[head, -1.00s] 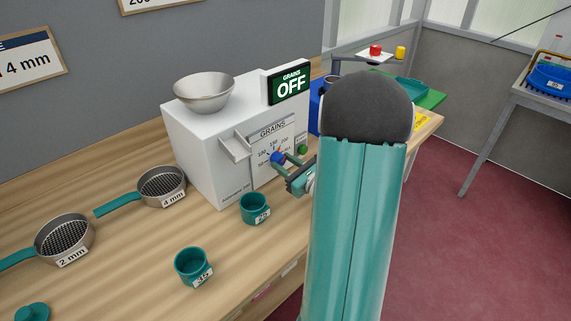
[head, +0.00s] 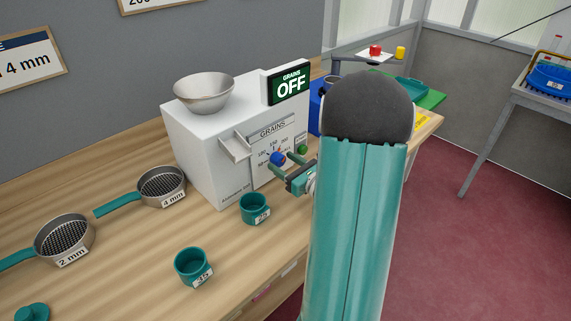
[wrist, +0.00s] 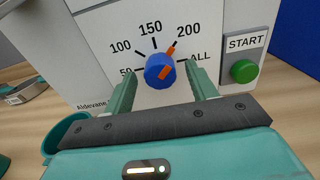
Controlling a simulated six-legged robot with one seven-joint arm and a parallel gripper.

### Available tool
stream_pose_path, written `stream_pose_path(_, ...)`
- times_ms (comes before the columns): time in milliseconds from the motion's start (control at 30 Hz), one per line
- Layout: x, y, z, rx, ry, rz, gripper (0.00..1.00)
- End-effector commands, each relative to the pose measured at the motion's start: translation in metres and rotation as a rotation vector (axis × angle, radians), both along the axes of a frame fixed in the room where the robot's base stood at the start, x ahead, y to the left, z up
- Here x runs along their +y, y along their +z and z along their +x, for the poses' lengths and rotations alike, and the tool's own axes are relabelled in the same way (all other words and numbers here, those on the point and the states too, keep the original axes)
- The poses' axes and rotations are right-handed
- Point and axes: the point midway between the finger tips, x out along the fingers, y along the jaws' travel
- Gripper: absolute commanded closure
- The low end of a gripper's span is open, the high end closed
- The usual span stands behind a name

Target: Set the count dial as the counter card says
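The blue count dial (wrist: 156,68) with an orange pointer is on the white counter's front; it also shows in the head view (head: 277,159). In the wrist view the orange mark points up and right, at about the 200 tick. The scale reads 50, 100, 150, 200, ALL. My gripper (head: 286,162) is open in front of the dial, its two fingers apart on either side of it, with gaps to the knob in the wrist view. The counter's display (head: 289,83) reads GRAINS OFF. A wall card (head: 155,3), cut off at the top, shows part of a number, seemingly 200.
A green START button (wrist: 244,71) is right of the dial. A metal bowl (head: 204,92) sits on the counter. Two teal cups (head: 254,208) (head: 191,265) and two sieves (head: 162,186) (head: 65,238) stand on the wooden bench. My arm hides part of the bench.

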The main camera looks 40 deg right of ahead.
Motion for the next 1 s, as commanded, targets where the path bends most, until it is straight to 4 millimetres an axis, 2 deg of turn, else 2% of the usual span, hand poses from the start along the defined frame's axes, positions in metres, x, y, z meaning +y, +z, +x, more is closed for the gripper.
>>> stream_pose_path(233, 0.000, 0.000, -0.003, 0.000, -0.001, 0.000, 0.43)
stream_pose_path(367, -0.001, 0.000, -0.017, 0.000, -0.002, -0.001, 0.43)
stream_pose_path(800, -0.004, 0.000, -0.110, 0.001, -0.005, 0.000, 0.43)
stream_pose_path(1000, -0.004, 0.000, -0.134, -0.001, -0.002, 0.000, 0.43)
